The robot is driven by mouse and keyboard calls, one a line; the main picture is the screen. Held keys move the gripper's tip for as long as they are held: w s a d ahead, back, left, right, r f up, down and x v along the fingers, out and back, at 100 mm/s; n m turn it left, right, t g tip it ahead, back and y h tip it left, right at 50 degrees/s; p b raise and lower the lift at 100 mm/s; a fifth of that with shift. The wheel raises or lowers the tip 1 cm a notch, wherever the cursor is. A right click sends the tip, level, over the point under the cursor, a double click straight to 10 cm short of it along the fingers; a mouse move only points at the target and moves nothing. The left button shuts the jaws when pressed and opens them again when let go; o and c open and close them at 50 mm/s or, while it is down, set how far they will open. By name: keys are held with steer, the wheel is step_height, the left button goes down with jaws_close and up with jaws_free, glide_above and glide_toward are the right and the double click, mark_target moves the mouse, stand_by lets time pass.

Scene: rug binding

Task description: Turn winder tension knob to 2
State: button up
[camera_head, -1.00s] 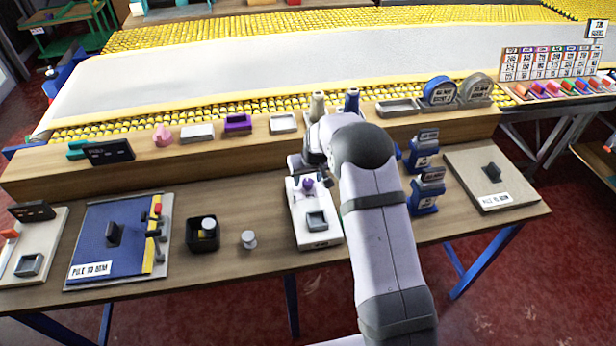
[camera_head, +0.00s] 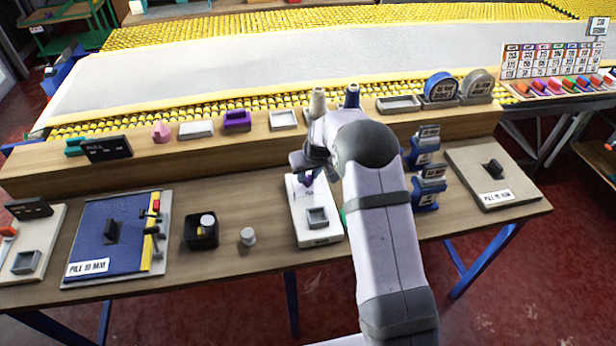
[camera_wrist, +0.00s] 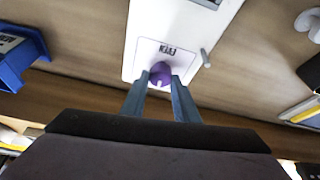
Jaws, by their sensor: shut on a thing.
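The winder (camera_head: 316,232) is a white box on the wooden bench, with a small grey tray (camera_head: 317,217) set in its near end. Its purple tension knob (camera_wrist: 160,73) sits on a white label plate in the wrist view, with a pale mark on its near side. The scale numbers cannot be read. My gripper (camera_wrist: 160,88) is shut on the knob, with one finger on each side of it. In the head view my gripper (camera_head: 308,181) comes down over the winder's far end and mostly hides the knob.
A grey peg (camera_wrist: 205,58) stands at the winder's side. Left of the winder are a white spool (camera_head: 248,237) and a black cup (camera_head: 201,232). Blue boxes (camera_head: 426,190) stand to the right, beyond my arm. A raised wooden shelf (camera_head: 230,150) runs behind.

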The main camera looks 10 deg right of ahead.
steer(key=o, duration=1)
steer(key=shift+o, duration=0.2)
steer(key=b+v, duration=0.2)
steer(key=v, duration=0.5)
steer(key=shift+r, duration=0.15)
steer(key=shift+s, duration=0.1)
steer(key=shift+s, duration=0.1)
